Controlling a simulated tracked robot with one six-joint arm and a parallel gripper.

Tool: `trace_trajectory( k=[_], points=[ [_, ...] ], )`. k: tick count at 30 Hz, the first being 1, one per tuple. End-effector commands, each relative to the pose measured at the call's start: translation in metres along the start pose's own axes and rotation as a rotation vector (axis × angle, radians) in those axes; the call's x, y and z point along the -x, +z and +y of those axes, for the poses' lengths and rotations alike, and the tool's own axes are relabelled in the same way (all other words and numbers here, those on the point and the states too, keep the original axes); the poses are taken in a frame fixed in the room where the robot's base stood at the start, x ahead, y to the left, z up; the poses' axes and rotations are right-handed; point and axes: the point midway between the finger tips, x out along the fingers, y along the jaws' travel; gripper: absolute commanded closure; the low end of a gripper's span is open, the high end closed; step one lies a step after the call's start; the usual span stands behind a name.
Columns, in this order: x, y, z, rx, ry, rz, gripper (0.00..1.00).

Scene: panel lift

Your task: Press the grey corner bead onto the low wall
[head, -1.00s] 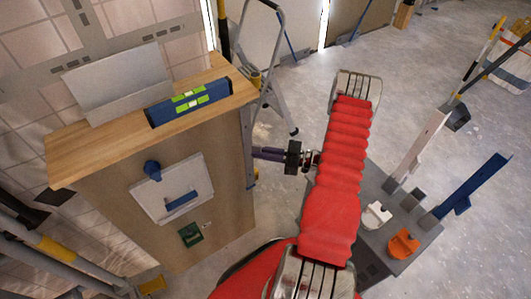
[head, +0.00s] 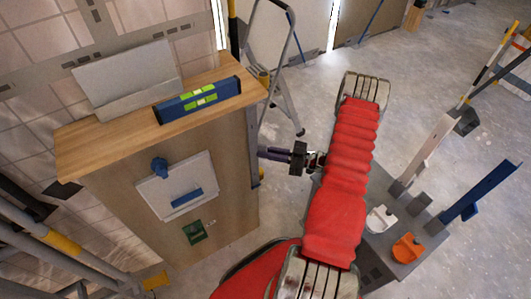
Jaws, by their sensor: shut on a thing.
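The low wall (head: 228,165) is a brown board block with a wooden top, at the left of the head view. The grey corner bead (head: 252,128) is a thin upright strip along the wall's right-hand corner. My gripper (head: 264,153) reaches in from the right, with its dark fingers shut on the bead at about mid-height. The bead looks close against the corner, but I cannot tell whether it is seated along its whole length. My fingertips and the bead's lower part are partly hidden.
A blue spirit level (head: 198,99) and a bent pale sheet (head: 128,78) rest on the wall top. A stepladder (head: 285,60) stands behind. A grey rack (head: 395,245) holds white, orange and blue pieces at right. Scaffold poles (head: 60,243) are at lower left.

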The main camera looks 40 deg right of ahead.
Motion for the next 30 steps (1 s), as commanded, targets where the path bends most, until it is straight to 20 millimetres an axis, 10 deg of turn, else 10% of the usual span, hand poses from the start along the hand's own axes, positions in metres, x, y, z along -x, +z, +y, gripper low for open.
trace_trajectory(
  k=[30],
  points=[
    [-0.0049,-0.0022,0.0017,0.004,0.001,0.006,1.0]
  ],
)
